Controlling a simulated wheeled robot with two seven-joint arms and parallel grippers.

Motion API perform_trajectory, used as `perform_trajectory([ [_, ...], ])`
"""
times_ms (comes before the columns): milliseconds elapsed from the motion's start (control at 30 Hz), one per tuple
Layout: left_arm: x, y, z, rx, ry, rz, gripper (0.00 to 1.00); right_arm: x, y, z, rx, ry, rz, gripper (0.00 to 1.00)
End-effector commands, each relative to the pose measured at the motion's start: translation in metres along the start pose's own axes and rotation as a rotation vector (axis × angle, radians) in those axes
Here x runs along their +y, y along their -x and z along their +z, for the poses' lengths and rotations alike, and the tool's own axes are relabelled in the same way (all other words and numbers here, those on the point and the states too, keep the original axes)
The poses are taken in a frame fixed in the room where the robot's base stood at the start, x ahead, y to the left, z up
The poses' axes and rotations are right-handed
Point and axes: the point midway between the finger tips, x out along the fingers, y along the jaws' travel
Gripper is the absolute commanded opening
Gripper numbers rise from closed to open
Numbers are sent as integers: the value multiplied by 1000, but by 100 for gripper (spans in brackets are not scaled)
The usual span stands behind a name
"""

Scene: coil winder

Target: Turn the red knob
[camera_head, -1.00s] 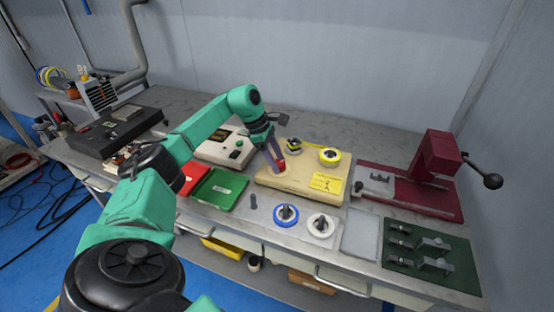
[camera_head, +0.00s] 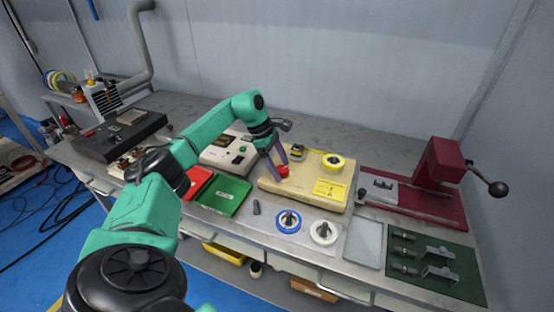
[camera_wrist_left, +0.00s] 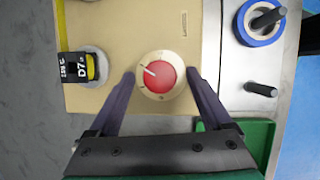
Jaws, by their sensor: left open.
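The red knob (camera_wrist_left: 159,76) is round with a white pointer line and sits on a pale ring on the beige winder box (camera_wrist_left: 120,30). In the head view the red knob (camera_head: 283,171) shows at the left part of the beige box (camera_head: 312,200). My left gripper (camera_wrist_left: 161,74) is open, with one finger on each side of the knob. A small gap shows between the knob and each finger in the wrist view. In the head view the left gripper (camera_head: 277,164) points down at the knob. My right gripper is not in view.
A yellow-rimmed spool (camera_head: 333,162) and a dark yellow-marked part (camera_head: 298,153) are on the box. Green (camera_head: 224,195) and red (camera_head: 196,182) trays lie left of it. Blue (camera_head: 288,221) and white (camera_head: 323,232) spools stand in front. A dark red press (camera_head: 430,180) stands right.

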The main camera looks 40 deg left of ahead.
Motion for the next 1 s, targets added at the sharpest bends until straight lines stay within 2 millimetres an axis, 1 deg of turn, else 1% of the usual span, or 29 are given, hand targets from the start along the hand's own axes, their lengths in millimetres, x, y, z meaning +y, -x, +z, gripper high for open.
perform_trajectory([
  [67,1,5,0,0,0,2,83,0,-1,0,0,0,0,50],
  [167,1,20,0,0,0,5,83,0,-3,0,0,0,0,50],
  [267,1,43,0,-1,0,7,83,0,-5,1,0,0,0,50],
  [333,1,63,-1,-1,1,8,83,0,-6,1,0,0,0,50],
  [400,1,85,1,-3,0,9,83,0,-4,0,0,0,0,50],
  [500,1,114,1,-2,1,7,83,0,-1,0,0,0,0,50],
  [600,1,134,1,-1,0,6,83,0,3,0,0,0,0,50],
  [733,0,145,0,-1,1,3,83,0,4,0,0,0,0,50],
  [1000,0,145,-1,0,1,2,83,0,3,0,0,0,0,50],
])
